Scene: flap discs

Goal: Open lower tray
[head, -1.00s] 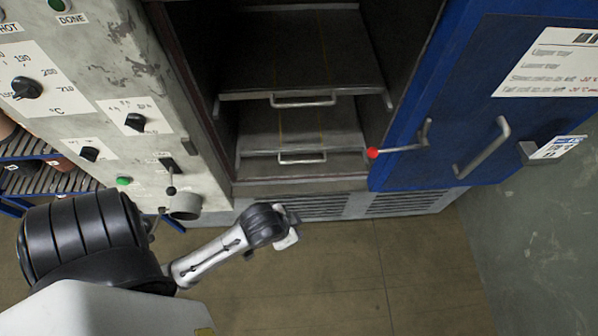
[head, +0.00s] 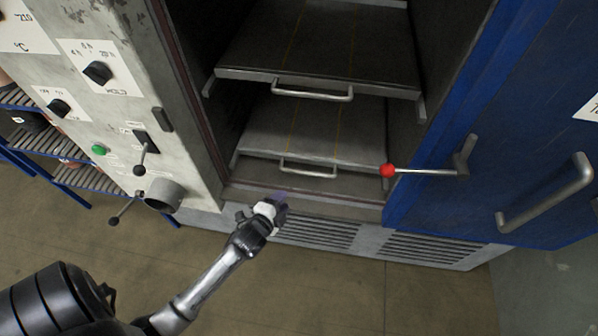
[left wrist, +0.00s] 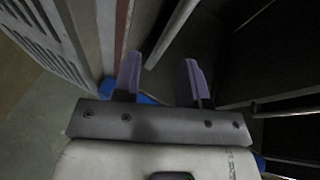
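The lower tray (head: 320,131) sits inside the oven cabinet, with a bar handle (head: 308,170) on its front edge. The upper tray (head: 320,50) is above it, with its own bar handle (head: 312,93). My left gripper (head: 280,198) is in front of the cabinet, below and slightly left of the lower tray's handle and apart from it. In the left wrist view its two purple fingers (left wrist: 160,80) are spread with nothing between them. Metal bars show at the right of that view; I cannot tell which tray they belong to. My right gripper is not in view.
The blue door (head: 500,130) stands open at the right, with a red-knobbed lever (head: 388,170) reaching toward the opening. The grey control panel (head: 110,120) with knobs is at the left. A vent grille (head: 315,232) is below the opening. The floor in front is clear.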

